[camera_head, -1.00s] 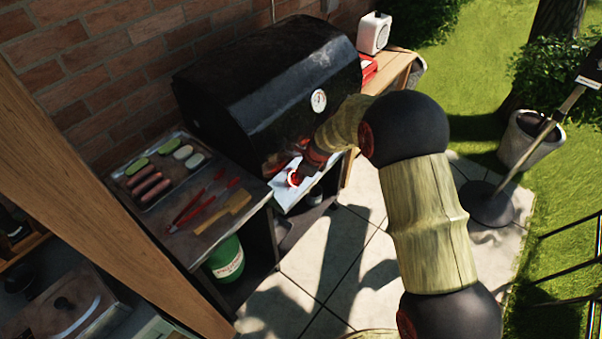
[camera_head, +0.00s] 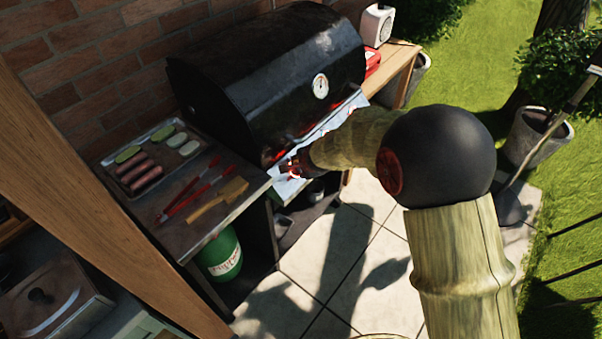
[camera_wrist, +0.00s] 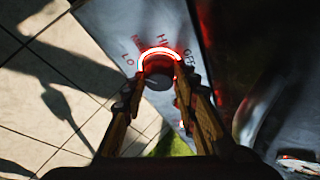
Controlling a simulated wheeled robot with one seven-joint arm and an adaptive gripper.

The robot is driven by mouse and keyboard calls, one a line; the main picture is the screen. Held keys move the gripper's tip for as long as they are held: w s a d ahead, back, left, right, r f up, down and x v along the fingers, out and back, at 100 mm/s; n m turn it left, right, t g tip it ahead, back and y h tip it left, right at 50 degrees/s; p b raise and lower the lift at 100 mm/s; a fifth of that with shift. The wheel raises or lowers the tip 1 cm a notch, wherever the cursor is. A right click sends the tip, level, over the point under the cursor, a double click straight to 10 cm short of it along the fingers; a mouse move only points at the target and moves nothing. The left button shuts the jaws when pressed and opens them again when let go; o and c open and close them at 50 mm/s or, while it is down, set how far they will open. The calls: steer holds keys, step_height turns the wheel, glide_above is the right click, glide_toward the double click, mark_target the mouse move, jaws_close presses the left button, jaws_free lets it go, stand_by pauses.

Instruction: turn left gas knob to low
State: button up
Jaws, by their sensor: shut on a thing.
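The gas knob (camera_wrist: 158,66) is round and dark with a glowing red-white ring, on the grill's pale metal front panel (camera_wrist: 125,18). Markings LO, HI and OFF show around it, with LO at its left; a mark between LO and HI is hard to read. Which marking the knob points to cannot be told. My gripper (camera_wrist: 159,86) has one finger on each side of the knob and is shut on it. In the head view my gripper (camera_head: 291,166) is at the left end of the panel, below the black grill (camera_head: 270,75), and hides most of the knob.
Left of the grill, a side shelf (camera_head: 215,210) holds a food tray (camera_head: 196,163), red tongs (camera_head: 190,197) and a wooden tool (camera_head: 218,201). A green gas bottle (camera_head: 222,256) stands below. A wooden post (camera_head: 90,190) crosses the left. Paving in front is clear.

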steer(key=shift+s+f+n+b, duration=0.1)
steer(key=shift+n+b, duration=0.4)
steer(key=shift+b, duration=0.2)
steer(key=o, duration=1.1)
steer(key=shift+o, duration=0.2)
steer(key=v, duration=1.2)
steer(key=shift+s+f, duration=0.1)
steer(key=shift+s, duration=0.05)
